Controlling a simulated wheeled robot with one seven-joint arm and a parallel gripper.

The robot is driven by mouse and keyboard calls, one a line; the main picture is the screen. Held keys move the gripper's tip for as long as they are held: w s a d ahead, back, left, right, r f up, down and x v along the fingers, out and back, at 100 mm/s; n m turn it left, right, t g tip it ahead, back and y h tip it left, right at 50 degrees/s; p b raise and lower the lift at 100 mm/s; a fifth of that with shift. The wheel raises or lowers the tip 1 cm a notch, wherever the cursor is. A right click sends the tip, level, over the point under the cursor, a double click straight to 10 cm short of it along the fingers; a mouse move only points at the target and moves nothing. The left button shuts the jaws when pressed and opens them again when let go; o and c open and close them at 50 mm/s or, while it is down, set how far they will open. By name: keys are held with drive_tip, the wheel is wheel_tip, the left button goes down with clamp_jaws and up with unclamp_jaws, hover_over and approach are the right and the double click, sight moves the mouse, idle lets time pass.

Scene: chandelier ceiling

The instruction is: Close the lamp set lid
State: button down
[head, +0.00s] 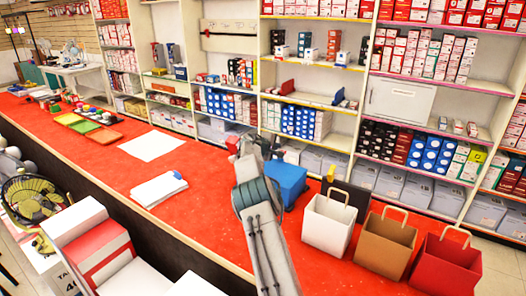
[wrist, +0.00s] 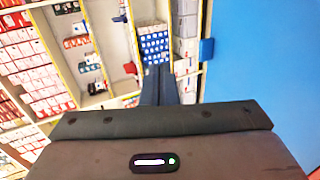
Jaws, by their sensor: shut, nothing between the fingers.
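A blue box (head: 288,178) stands on the red counter, just right of my arm in the head view; it may be the lamp set. In the wrist view a large flat blue panel (wrist: 262,75) fills the right side, with a small blue tab on its left edge. I cannot tell for certain whether this panel is the lid. In the head view my arm hides the left part of the box and the fingertips cannot be made out.
The red counter (head: 125,126) runs diagonally. White, brown and red paper bags (head: 386,243) stand right of the box, near a dark panel (head: 340,200). Papers (head: 158,190) lie left of my arm. Stocked shelves (head: 309,60) stand behind the counter.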

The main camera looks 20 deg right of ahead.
drive_tip(key=b+v, duration=0.3)
drive_tip(key=v, duration=0.8)
drive_tip(key=shift+b, duration=0.4)
